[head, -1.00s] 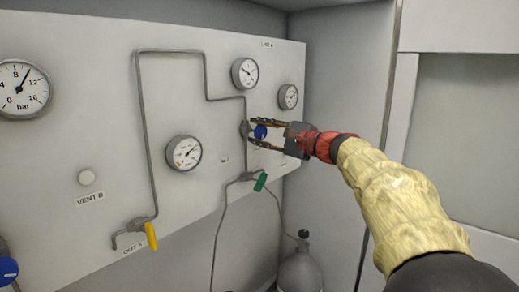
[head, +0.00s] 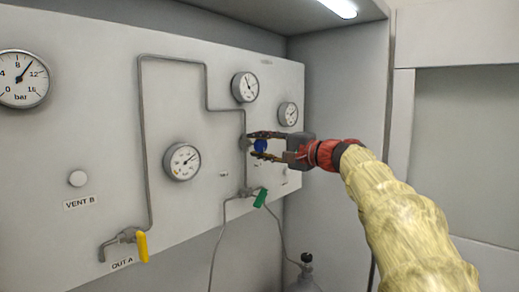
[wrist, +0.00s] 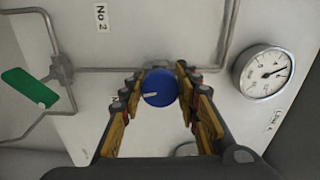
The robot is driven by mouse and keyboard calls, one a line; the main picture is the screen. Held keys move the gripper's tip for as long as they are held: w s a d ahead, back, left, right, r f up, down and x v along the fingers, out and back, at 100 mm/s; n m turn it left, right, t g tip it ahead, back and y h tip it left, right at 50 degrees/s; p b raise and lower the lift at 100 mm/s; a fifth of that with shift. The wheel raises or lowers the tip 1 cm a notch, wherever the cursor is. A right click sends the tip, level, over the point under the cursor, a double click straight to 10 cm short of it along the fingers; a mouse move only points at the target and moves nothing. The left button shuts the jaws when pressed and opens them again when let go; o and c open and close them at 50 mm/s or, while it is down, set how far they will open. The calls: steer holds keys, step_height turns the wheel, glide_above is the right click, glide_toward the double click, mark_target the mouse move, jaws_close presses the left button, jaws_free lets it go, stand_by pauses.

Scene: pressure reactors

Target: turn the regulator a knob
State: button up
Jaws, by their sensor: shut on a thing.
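The blue regulator knob (head: 261,146) is on the white panel's right part, at the pipe. In the wrist view the round knob (wrist: 159,87) has a white pointer mark directed to the left. My gripper (head: 264,146) reaches it from the right, with one finger above and one below in the head view. In the wrist view the fingertips of my gripper (wrist: 159,82) sit on both sides of the knob, shut on it. The fingers partly hide the knob in the head view.
Gauges (head: 245,87) (head: 288,113) (head: 182,161) surround the knob on the panel. A green valve handle (head: 260,198) hangs below it and a yellow handle (head: 142,247) is at lower left. A gas cylinder (head: 304,282) stands below. A cabinet wall is at the right.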

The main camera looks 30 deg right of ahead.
steer(key=shift+f, duration=0.1)
steer(key=o, duration=1.2)
steer(key=v, duration=1.2)
